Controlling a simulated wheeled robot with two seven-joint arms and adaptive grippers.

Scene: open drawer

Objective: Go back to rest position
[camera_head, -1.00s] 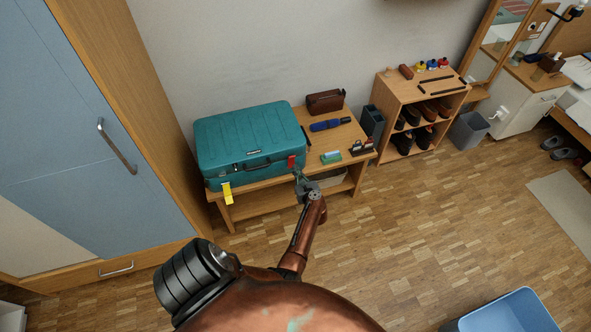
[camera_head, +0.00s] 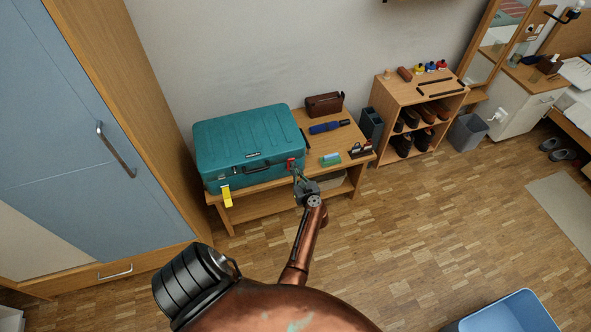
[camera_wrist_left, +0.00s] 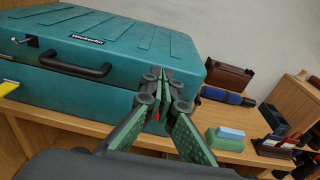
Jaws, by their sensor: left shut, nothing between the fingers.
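My left gripper (camera_head: 299,177) is shut and empty, just in front of the right front corner of a teal suitcase (camera_head: 240,133). In the left wrist view its fingertips (camera_wrist_left: 163,88) meet in front of the suitcase corner (camera_wrist_left: 60,50); whether they touch it I cannot tell. The suitcase is closed and lies flat on a wooden bench (camera_head: 340,135). A red latch (camera_head: 290,163) shows beside the fingers, and a yellow tag (camera_head: 227,195) hangs at the left front. My right gripper is in neither view.
On the bench lie a brown pouch (camera_head: 324,104), a blue umbrella (camera_head: 325,128) and a green-blue block (camera_head: 330,159). A wardrobe (camera_head: 60,130) stands left, a shoe shelf (camera_head: 395,125) right. A blue bin (camera_head: 512,312) is at lower right. The floor (camera_head: 430,230) between is clear.

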